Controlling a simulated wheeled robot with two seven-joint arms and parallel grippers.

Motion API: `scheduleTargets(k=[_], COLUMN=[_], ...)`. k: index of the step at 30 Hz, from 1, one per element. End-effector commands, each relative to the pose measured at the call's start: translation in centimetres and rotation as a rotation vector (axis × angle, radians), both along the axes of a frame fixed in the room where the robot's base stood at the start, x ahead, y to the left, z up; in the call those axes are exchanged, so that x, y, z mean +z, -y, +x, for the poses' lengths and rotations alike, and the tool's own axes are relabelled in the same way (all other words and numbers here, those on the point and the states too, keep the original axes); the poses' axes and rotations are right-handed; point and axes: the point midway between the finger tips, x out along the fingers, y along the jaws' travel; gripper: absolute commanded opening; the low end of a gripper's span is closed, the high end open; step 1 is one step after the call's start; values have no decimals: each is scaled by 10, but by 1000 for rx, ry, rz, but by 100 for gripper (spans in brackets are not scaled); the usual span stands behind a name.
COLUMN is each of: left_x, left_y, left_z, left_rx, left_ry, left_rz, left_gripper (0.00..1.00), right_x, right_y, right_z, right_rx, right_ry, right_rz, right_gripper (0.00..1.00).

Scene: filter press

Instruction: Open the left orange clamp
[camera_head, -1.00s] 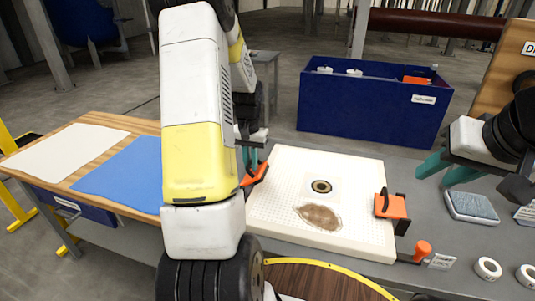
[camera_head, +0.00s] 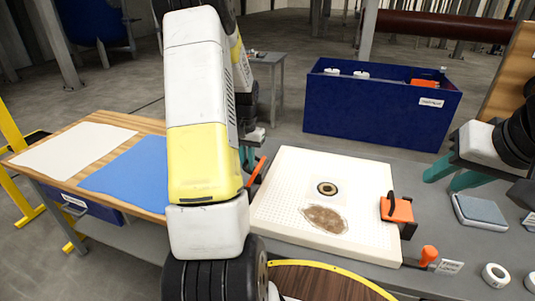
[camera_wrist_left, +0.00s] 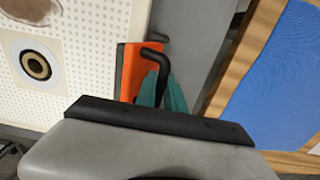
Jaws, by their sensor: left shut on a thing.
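The left orange clamp (camera_head: 257,171) sits at the left edge of the white perforated filter plate (camera_head: 285,170), partly hidden by my left arm. In the left wrist view the clamp's orange body (camera_wrist_left: 126,70) lies along the plate's edge, with a black bent handle (camera_wrist_left: 155,58) beside it. My left gripper's teal fingers (camera_wrist_left: 162,92) are shut on this handle. In the head view the left gripper (camera_head: 248,154) is mostly hidden behind my arm. A right orange clamp (camera_head: 398,209) is on the plate's right edge. My right gripper (camera_head: 452,175) is open and empty above the bench's right side.
The plate carries a dark ring (camera_head: 327,188) and a brown stain (camera_head: 324,219). A blue cloth (camera_head: 130,175) and a white cloth (camera_head: 72,150) lie on the wooden table at left. A sponge (camera_head: 480,211), an orange knob (camera_head: 429,254) and white rolls (camera_head: 495,275) are at right.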

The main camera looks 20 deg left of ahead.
Motion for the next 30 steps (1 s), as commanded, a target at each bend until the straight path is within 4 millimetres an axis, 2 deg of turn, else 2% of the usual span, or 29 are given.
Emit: scheduleTargets(k=[8, 18, 30], left_x=[2, -3, -5], left_y=[-2, -19, -21], left_z=[3, 3, 2], left_rx=[0, 1, 0], left_ry=[9, 10, 9], left_rz=[3, 4, 3], left_gripper=[0, 0, 0], right_x=[0, 0, 0], right_y=[0, 0, 0], right_z=[0, 0, 0], right_rx=[0, 0, 0], right_ry=[0, 0, 0], right_rz=[0, 0, 0], right_gripper=[36, 36, 36])
